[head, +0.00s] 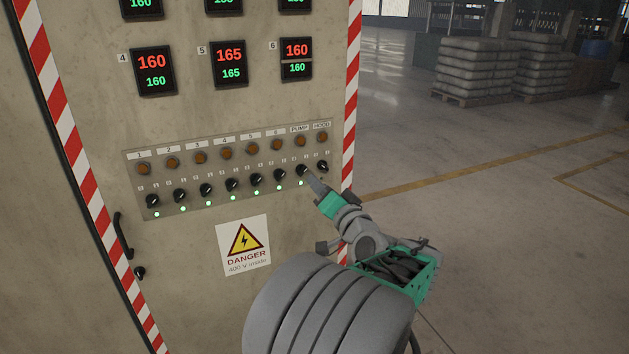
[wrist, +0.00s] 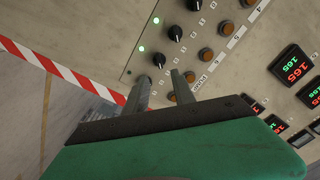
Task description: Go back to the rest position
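My gripper (head: 315,183) is in front of the cabinet's control panel (head: 190,212), at its lower right, just below the PUMP knob (head: 302,170) and HOOD knob (head: 323,166). In the wrist view my gripper (wrist: 160,78) shows two fingers apart with nothing between them. The arm is stretched out towards the panel.
Knobs 1 to 6 and PUMP have lit green lamps below them. A danger sign (head: 243,246) is below the panel. A door handle (head: 122,235) sticks out at left. Stacked sacks on pallets (head: 484,68) stand far back right. The floor (head: 500,250) at right is open.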

